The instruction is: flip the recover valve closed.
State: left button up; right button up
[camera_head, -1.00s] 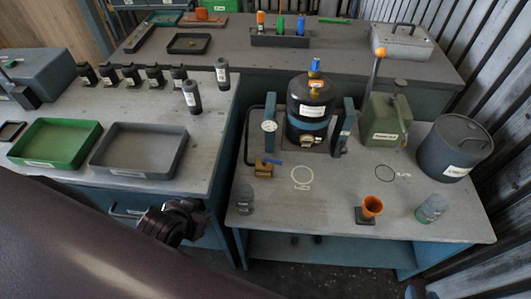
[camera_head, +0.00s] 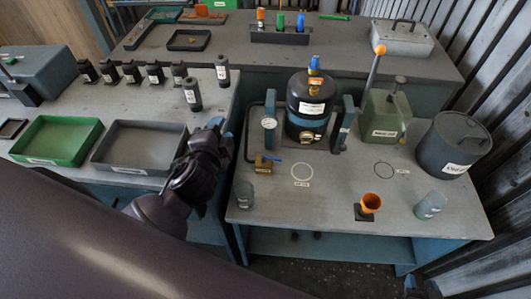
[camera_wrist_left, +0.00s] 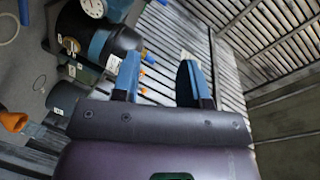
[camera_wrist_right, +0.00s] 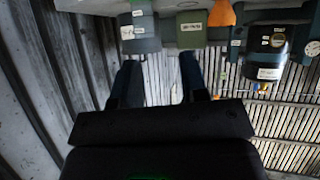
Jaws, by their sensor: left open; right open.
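A small brass valve (camera_head: 263,168) with a blue lever sits on the right bench, left of the black tank (camera_head: 312,112). Its label is not readable, so I cannot confirm that it is the recover valve. The lever looks roughly level and points right. My left gripper (camera_head: 214,124) is raised left of the valve, over the gap by the left bench, apart from it. The left wrist view shows its two blue fingers (camera_wrist_left: 160,80) spread and empty. My right gripper's fingers (camera_wrist_right: 158,82) are spread and empty in the right wrist view, away from the valve.
A gauge (camera_head: 269,124) on a post stands behind the valve. A grey cup (camera_head: 244,195) stands in front of the valve. The bench around the white circle (camera_head: 302,172) is clear.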

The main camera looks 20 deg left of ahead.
pick_arm(q)
jog(key=w+d+r+m+t+h, duration=0.25)
jog(key=d+m+h, duration=0.2)
jog(key=m, duration=0.35)
jog(key=w+d+r+m+t+h, duration=0.1)
jog(key=w+d+r+m+h, duration=0.1)
jog(key=w+d+m+h, duration=0.4)
jog(key=m+g+y, duration=0.3)
jog(key=m+g, duration=1.4)
jog(key=m, duration=1.1)
send_near(268, 156)
jog(key=shift+t, duration=0.25)
jog(key=x, duration=0.8)
jog(key=shift+s+f, duration=0.15)
jog(key=shift+f, duration=0.15)
jog(key=shift+c, duration=0.3)
jog(key=shift+r, duration=0.1)
grip_shut()
